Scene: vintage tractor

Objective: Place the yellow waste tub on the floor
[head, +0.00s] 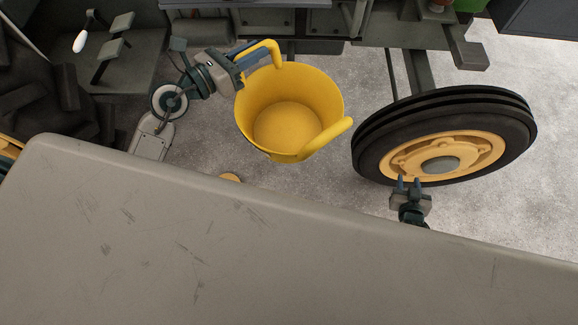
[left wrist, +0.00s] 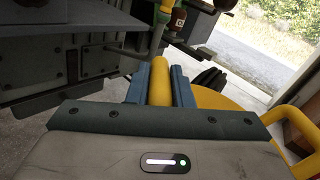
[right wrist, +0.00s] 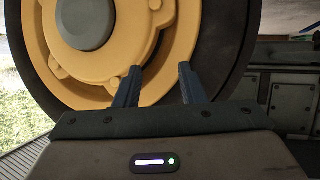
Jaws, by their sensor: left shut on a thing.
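The yellow waste tub (head: 322,98) hangs in the middle of the head view, open side up, with its empty inside showing. It has two looped handles, one at the upper left and one at the lower right. My left gripper (head: 258,55) is shut on the upper-left handle. In the left wrist view the handle (left wrist: 160,82) sits between the two fingers, and part of the tub (left wrist: 222,101) shows at the right. My right gripper (head: 409,183) is open and empty in front of the tractor wheel. Its fingers stand apart in the right wrist view (right wrist: 157,82).
A tractor wheel (head: 370,148) with a yellow hub stands right of the tub. A large grey surface (head: 200,240) fills the foreground. Tractor parts (head: 410,35) lie along the top. Bare concrete floor (head: 215,140) shows around the tub and at the right.

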